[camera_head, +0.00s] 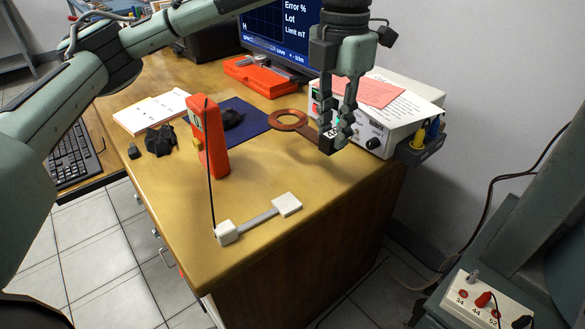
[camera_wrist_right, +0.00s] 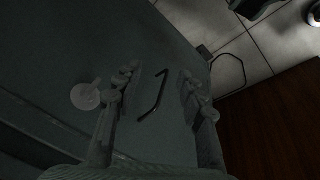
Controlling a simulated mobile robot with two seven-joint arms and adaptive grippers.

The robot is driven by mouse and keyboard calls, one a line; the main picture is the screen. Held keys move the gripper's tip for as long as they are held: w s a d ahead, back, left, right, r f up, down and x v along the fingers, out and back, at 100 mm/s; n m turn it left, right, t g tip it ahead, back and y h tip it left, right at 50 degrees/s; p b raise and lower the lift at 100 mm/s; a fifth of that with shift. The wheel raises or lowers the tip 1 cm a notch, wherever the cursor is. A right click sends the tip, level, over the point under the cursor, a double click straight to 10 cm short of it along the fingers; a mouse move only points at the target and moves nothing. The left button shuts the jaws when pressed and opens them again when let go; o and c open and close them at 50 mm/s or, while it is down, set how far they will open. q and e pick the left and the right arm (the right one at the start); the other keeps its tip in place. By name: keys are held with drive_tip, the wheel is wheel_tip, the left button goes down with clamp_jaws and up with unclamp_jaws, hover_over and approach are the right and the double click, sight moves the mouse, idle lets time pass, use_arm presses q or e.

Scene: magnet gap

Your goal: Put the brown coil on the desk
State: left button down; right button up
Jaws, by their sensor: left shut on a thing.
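The brown coil (camera_head: 288,119) is a flat ring with a wide handle, in the head view. My left gripper (camera_head: 335,138) points down and is shut on the end of the coil's handle. The ring reaches out to the left of the fingers, over the desk (camera_head: 270,180) near its right side. I cannot tell whether the coil touches the desk top. My right gripper (camera_wrist_right: 158,105), in the right wrist view, has its fingers apart with nothing held between them. A dark bent piece shows beyond them on a grey surface.
A white instrument box (camera_head: 385,140) stands right behind the left gripper. An orange meter (camera_head: 208,140) stands upright beside a blue mat (camera_head: 255,117). A white-ended bar (camera_head: 258,220) lies near the front edge. A monitor (camera_head: 290,30) is at the back.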

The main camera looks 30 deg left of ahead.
use_arm(q)
wheel_tip(320, 180, down, 4)
wheel_tip(320, 180, down, 4)
drive_tip(key=shift+r+b, duration=0.15)
drive_tip(key=shift+b, duration=0.15)
use_arm(e)
wheel_tip(320, 180, up, 2)
drive_tip(key=shift+r, duration=0.1)
use_arm(q)
drive_tip(key=c, duration=1.3)
unclamp_jaws()
drive_tip(key=shift+c, duration=0.2)
use_arm(e)
drive_tip(key=shift+s+d+f, duration=0.15)
drive_tip(key=shift+f, duration=0.4)
